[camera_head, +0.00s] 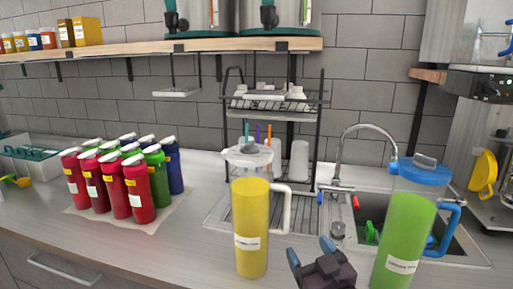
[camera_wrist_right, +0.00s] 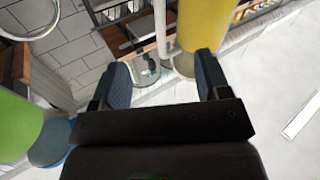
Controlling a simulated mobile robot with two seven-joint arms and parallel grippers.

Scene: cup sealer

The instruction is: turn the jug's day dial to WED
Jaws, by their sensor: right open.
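A yellow jug (camera_head: 251,225) with a whitish lid (camera_head: 248,156) and white handle stands upright on the counter, slightly left of my right gripper. A green jug (camera_head: 403,240) with a blue lid (camera_head: 420,172) and blue handle stands to the gripper's right. Each lid has a raised grey knob on top; no day lettering is readable, so I cannot tell a dial setting. My right gripper (camera_head: 311,251) is open and empty, low between the jugs. The right wrist view shows its spread fingers (camera_wrist_right: 163,80), the yellow jug (camera_wrist_right: 205,25) beyond and the green jug (camera_wrist_right: 18,125) at left. My left gripper is out of view.
A sink with a faucet (camera_head: 367,130) lies behind the jugs. A wire rack (camera_head: 275,104) with white cups stands behind the yellow jug. Several red, green and blue bottles (camera_head: 139,188) stand on a mat at left. The counter between bottles and yellow jug is clear.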

